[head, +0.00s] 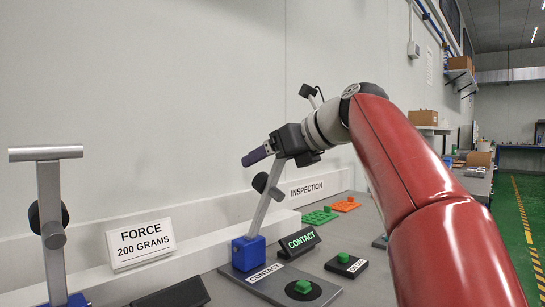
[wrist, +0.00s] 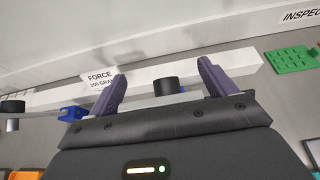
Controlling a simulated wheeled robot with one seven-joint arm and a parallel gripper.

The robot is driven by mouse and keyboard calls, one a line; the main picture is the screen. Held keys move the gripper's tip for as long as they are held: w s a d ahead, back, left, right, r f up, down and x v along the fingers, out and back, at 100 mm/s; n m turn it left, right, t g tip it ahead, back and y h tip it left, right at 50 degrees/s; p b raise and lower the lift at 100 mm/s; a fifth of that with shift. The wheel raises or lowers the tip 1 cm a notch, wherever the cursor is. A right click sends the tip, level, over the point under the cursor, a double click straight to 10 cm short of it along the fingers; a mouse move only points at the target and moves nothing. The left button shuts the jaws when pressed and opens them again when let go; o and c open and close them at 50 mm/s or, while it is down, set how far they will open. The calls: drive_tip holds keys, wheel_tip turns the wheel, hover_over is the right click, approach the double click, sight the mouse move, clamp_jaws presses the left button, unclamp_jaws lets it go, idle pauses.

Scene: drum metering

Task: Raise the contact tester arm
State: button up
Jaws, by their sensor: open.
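The contact tester has a blue base (head: 248,252) with a CONTACT label in front. Its silver arm (head: 262,212) stands up, tilted to the right, with a black round knob (head: 260,183) on its side. The arm's top is hidden behind my gripper. My gripper (head: 258,154) is open at the upper end of the arm, its purple fingers pointing left. In the wrist view, a black cylinder (wrist: 165,86) shows between the spread fingers; I cannot tell if either finger touches the tester. A green block (head: 303,287) sits on the tester's dark round pad.
A force tester with a raised silver T-shaped arm (head: 50,190) stands at the left, near a FORCE 200 GRAMS sign (head: 140,244). A lit CONTACT display (head: 299,242), a black block with a green piece (head: 346,263), and green (head: 319,216) and orange (head: 346,205) trays stand right of the tester.

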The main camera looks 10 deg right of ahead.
drive_tip(key=v, duration=0.7)
drive_tip(key=shift+s+d+r, duration=0.15)
drive_tip(key=shift+s+d, duration=0.05)
drive_tip(key=shift+s, duration=0.15)
drive_tip(key=shift+c, duration=0.2)
